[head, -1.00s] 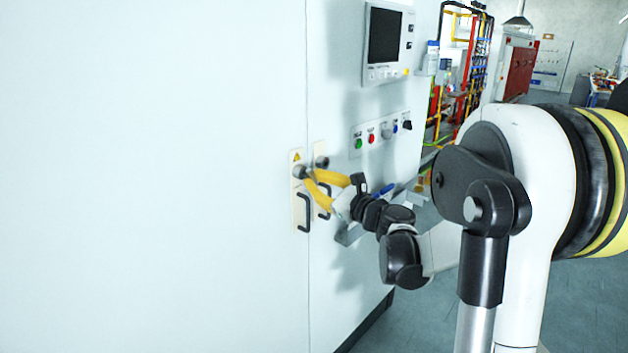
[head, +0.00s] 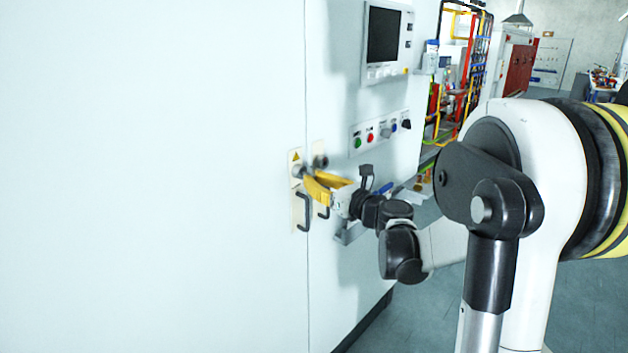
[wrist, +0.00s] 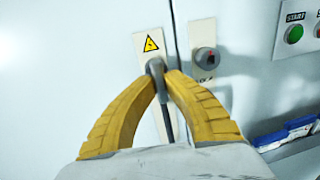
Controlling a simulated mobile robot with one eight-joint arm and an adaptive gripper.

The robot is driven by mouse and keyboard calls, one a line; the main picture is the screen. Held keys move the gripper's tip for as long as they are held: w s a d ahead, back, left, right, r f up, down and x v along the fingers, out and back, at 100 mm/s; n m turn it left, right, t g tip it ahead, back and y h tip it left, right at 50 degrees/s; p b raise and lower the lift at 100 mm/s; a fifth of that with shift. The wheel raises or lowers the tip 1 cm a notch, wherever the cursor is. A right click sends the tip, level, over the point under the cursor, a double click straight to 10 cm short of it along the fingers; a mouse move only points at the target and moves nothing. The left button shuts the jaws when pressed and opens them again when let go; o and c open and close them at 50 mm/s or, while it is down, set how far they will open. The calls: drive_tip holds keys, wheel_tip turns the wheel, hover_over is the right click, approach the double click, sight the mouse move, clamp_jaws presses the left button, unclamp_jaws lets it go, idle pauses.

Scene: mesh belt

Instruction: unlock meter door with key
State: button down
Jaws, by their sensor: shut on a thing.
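The meter door is part of a pale cabinet front (head: 180,200). A cream plate (head: 296,158) with a yellow warning triangle sits at its seam edge, with a round lock and a dark pull handle (head: 304,212) below. My gripper (head: 305,174) has its yellow fingertips at this lock. In the wrist view my gripper (wrist: 163,80) is shut on a small grey key (wrist: 156,69), just under the triangle. The fingertips partly hide the key and lock. I cannot tell how deep the key sits.
A button panel (head: 380,132) and a screen unit (head: 387,45) are on the cabinet further right. A holder with blue items (wrist: 285,133) juts out below the buttons.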

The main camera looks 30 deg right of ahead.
drive_tip(key=shift+w, duration=0.15)
idle(0.3)
drive_tip(key=c, duration=1.4)
unclamp_jaws()
drive_tip(key=shift+w+f, duration=0.15)
drive_tip(key=v, duration=1.2)
drive_tip(key=s+a+f+n+g, duration=0.4)
drive_tip(key=a+n, duration=0.5)
drive_tip(key=s+a+f+n+g, duration=0.3)
drive_tip(key=s+a+n+g, duration=0.1)
drive_tip(key=a+n, duration=0.5)
drive_tip(key=s+f+n+h, duration=0.1)
drive_tip(key=s+n, duration=0.3)
drive_tip(key=n, duration=0.1)
drive_tip(key=s+a+f+n+g+h, duration=0.1)
drive_tip(key=s+f+n, duration=0.1)
drive_tip(key=n, duration=0.3)
drive_tip(key=s+f+n+g+h, duration=0.1)
drive_tip(key=s+n+h, duration=0.1)
drive_tip(key=s+n, duration=0.3)
drive_tip(key=shift+s+a+f, duration=0.25)
drive_tip(key=shift+s, duration=0.1)
